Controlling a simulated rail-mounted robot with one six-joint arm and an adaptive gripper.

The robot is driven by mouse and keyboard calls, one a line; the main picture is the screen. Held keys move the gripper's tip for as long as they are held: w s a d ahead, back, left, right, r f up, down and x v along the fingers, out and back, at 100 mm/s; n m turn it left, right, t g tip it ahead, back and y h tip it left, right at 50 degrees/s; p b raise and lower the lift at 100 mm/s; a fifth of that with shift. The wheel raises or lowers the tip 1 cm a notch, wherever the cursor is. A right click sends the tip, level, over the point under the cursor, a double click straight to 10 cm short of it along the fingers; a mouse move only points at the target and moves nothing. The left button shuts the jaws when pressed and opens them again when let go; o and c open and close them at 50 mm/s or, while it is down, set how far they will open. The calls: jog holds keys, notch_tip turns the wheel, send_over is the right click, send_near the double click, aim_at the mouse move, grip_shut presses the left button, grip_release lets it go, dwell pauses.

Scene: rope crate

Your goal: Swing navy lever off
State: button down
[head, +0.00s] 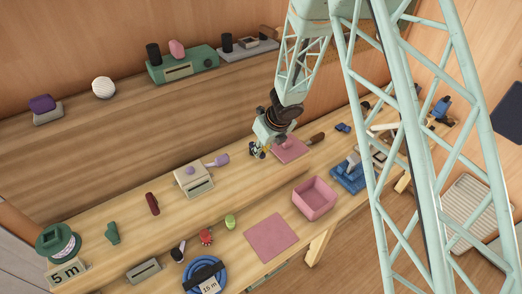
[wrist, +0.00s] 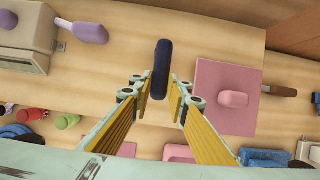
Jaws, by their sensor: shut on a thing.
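The navy lever (wrist: 161,70) shows in the wrist view as a dark blue rounded bar, standing upright in the picture between my fingertips. My gripper (wrist: 160,94) is shut on its lower end, with one yellow-padded finger on each side. In the head view my gripper (head: 258,150) reaches down to the workbench between a beige box and a pink board. There the lever is mostly hidden by the gripper, and its mount cannot be made out.
The beige box (head: 193,181) with a lavender lever (head: 217,161) stands left of my gripper. The pink board (head: 290,150) lies close on the right, a brown handle (head: 317,138) beyond it. A pink bin (head: 314,198) and pink mat (head: 271,238) lie nearer the front.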

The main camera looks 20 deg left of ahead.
jog(key=shift+r, duration=0.1)
jog(key=c, duration=2.5)
grip_release()
jog(key=shift+o, duration=0.2)
jog(key=v, duration=1.2)
